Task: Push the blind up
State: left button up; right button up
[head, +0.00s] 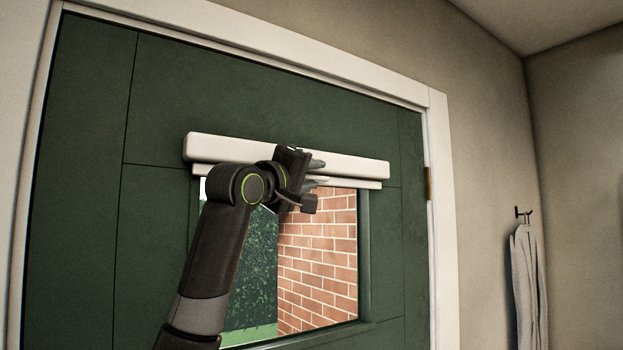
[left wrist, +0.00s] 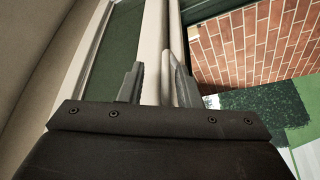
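The blind is a white headbox (head: 230,147) across the top of the window in a green door, with a thin white bottom rail (head: 365,184) close beneath it. No blind cloth shows over the glass. My left gripper (head: 314,174) is in front of the headbox and rail, its fingers pointing right. In the left wrist view the fingers (left wrist: 154,70) stand apart, with the white headbox (left wrist: 154,40) seen between them. One finger overlaps the rail (left wrist: 175,40); I cannot tell whether it touches. My right gripper is not in view.
The green door (head: 230,90) is shut in a white frame (head: 440,170). Through the window (head: 320,265) I see a brick wall and greenery. A cloth (head: 524,280) hangs from a hook on the right wall, clear of my arm.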

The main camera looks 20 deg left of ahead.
pick_arm(q)
jog(key=shift+s+a+f+b, duration=0.15)
jog(key=shift+s+f+b, duration=0.15)
jog(key=shift+s+b, duration=0.1)
jog(key=b+v, duration=1)
jog(key=v, duration=0.6)
jog(key=shift+s+r, duration=0.2)
jog(key=shift+s, duration=0.15)
jog(key=shift+a, duration=0.1)
